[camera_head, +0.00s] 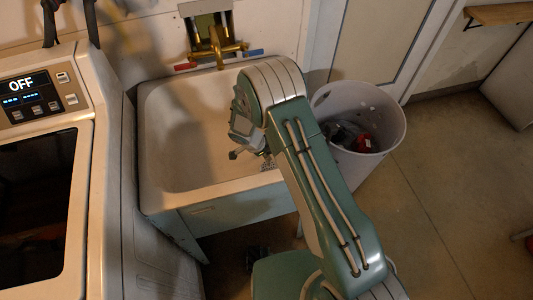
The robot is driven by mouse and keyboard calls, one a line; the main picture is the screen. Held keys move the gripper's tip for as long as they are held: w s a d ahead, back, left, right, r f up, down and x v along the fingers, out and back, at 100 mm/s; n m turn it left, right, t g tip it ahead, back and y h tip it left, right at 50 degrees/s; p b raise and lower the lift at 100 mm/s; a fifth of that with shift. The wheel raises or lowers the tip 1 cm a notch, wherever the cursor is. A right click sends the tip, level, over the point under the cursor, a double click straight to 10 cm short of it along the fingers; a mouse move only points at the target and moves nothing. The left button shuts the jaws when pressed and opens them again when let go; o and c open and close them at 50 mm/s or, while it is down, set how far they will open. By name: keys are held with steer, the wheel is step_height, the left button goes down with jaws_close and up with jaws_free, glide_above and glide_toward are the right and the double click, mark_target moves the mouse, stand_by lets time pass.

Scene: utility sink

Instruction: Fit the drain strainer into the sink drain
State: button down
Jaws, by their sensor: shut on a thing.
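The white utility sink (168,175) stands against the wall, left of my arm. My gripper (254,154) hangs down over the right side of the basin and is partly covered by my own arm. It is shut on the drain strainer (268,163), a small grey metallic piece that shows only in part just below the fingers. I cannot tell whether the strainer touches the basin floor. The drain is not visible; my gripper and arm cover that part of the basin.
A brass faucet (217,48) with red and blue handles stands behind the basin. A washing machine (92,130) is on the left. A white bin (385,110) with dark and red items stands right of the sink. The left basin and right floor are clear.

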steer(key=shift+f, duration=1)
steer(key=shift+c, duration=1.7)
jaws_free()
steer(key=v, duration=1.1)
steer(key=shift+a+r, duration=0.2)
steer(key=shift+r, duration=0.15)
